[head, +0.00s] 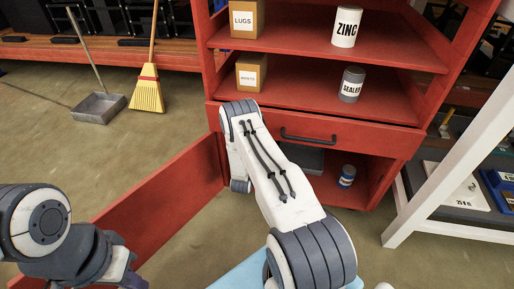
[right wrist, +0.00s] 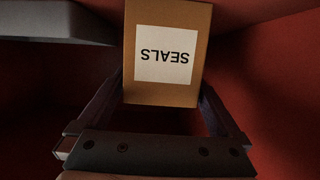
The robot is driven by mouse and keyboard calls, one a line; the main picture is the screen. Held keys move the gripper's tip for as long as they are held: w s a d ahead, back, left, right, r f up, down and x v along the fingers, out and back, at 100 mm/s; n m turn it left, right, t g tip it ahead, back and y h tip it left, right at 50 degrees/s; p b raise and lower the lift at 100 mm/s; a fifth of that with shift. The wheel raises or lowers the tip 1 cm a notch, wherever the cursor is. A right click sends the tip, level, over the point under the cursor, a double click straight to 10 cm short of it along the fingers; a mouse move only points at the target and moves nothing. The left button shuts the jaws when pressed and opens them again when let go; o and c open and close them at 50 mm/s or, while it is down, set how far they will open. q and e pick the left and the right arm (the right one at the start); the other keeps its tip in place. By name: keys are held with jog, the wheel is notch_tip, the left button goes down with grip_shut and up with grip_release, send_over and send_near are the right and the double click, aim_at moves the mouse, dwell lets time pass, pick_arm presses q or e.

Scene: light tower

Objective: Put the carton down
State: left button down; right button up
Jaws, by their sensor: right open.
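The carton (right wrist: 168,28) is brown with a white SEALS label, which reads upside down in the right wrist view. My right gripper (right wrist: 162,92) is open, with one finger on each side of the carton's near end. I cannot tell whether the fingers touch it, or what it rests on. In the head view my right arm reaches into the lower compartment of the red cabinet (head: 318,117), hiding the right gripper and the carton. My left gripper (head: 124,276) is partly visible at the bottom left, and its jaws do not show clearly.
The cabinet door (head: 160,208) stands open to the left. A small blue-labelled can (head: 347,176) and a grey case (head: 305,160) are in the lower compartment. A shut drawer (head: 350,140) is above. Shelves hold a SEALER can (head: 351,85), a ZINC can (head: 346,27) and boxes.

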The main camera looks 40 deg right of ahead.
jog(key=p+v, duration=0.4)
jog(key=v, duration=0.5)
jog(key=shift+s+a, duration=0.15)
jog(key=shift+a, duration=0.05)
jog(key=shift+r, duration=0.1)
